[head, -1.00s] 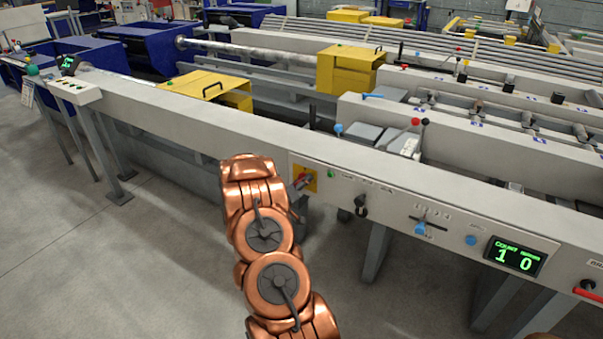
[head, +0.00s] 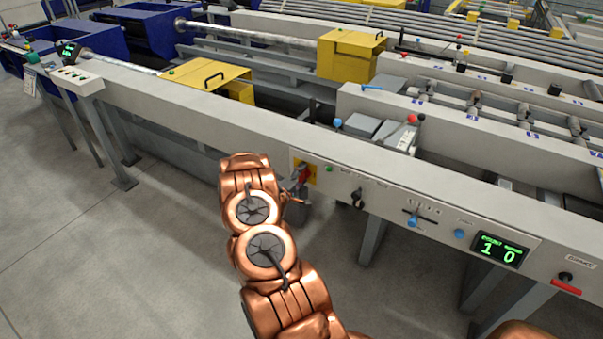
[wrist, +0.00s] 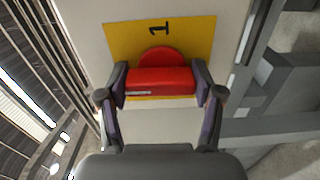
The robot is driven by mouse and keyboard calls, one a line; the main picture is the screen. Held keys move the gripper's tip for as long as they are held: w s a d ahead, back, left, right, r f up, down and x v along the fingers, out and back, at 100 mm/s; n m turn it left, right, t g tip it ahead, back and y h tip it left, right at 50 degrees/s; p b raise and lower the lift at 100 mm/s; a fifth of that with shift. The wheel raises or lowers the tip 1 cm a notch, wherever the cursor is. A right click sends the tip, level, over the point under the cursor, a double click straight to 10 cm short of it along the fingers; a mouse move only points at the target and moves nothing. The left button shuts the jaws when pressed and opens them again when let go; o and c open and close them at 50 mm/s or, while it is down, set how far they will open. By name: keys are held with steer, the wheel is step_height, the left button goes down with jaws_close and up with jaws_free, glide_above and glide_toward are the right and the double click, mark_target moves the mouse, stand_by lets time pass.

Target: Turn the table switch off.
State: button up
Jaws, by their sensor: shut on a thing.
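The table switch is a red rotary handle (wrist: 160,82) on a yellow plate (wrist: 190,32) marked "1". In the wrist view my gripper (wrist: 161,88) has one finger at each end of the handle and is shut on it. In the head view the red handle (head: 303,174) shows on the front beam, just right of my copper-coloured arm. My gripper's fingers are mostly hidden behind the arm there. The handle lies crosswise in the wrist view, below the "1" mark.
Right of the switch on the same panel are a black selector (head: 357,198), a blue-knobbed lever (head: 412,220), a blue button (head: 459,233) and a green counter display (head: 500,249). A red-gripped handle (head: 565,286) sticks out farther right. The floor at left is clear.

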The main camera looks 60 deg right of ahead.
stand_by(0.6)
steer(key=o, duration=1.2)
steer(key=shift+c, duration=0.2)
steer(key=a, duration=1.2)
steer(key=shift+s, duration=0.25)
